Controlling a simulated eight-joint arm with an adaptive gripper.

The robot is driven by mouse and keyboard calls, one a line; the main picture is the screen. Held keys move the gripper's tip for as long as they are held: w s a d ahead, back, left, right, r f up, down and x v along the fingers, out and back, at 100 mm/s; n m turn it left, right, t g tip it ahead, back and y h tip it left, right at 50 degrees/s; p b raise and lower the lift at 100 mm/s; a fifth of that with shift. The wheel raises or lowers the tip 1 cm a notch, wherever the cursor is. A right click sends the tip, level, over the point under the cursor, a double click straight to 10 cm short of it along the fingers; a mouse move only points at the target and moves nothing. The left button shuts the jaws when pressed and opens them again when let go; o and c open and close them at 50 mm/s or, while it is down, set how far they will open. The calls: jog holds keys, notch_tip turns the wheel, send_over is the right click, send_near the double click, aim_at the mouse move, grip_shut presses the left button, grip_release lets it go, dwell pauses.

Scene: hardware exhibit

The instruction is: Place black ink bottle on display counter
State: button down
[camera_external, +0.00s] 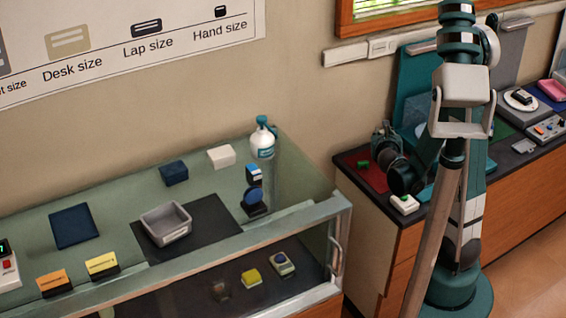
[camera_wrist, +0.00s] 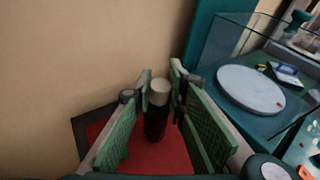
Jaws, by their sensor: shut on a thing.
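The black ink bottle (camera_wrist: 156,121) stands upright in the wrist view, dark with a pale grey cap, over a red mat (camera_wrist: 158,158). My gripper (camera_wrist: 161,74) has its green-padded fingers on both sides of the bottle and is shut on it. Whether the bottle touches the mat is unclear. In the external view my gripper is near the wall above the red mat (camera_external: 368,180) on the right-hand cabinet; the bottle cannot be made out there. The display counter (camera_external: 110,205) is the glass-topped case at left.
On the display counter are a grey tray (camera_external: 165,224) on a dark mat, a white bottle (camera_external: 263,142), blue boxes (camera_external: 174,172) and orange cards (camera_external: 54,282). A white-and-green item (camera_external: 404,204) lies near the cabinet edge. A gap separates the cabinet and counter. The wall is close behind.

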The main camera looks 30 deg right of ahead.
jog(key=shift+f+b, duration=0.45)
dwell(0.5)
jog(key=c, duration=2.2)
grip_release()
jog(key=shift+s+a+r, duration=0.1)
jog(key=v, duration=1.1)
jog(key=shift+s+a, duration=0.2)
jog(key=shift+s, duration=0.1)
jog(key=shift+r, duration=0.1)
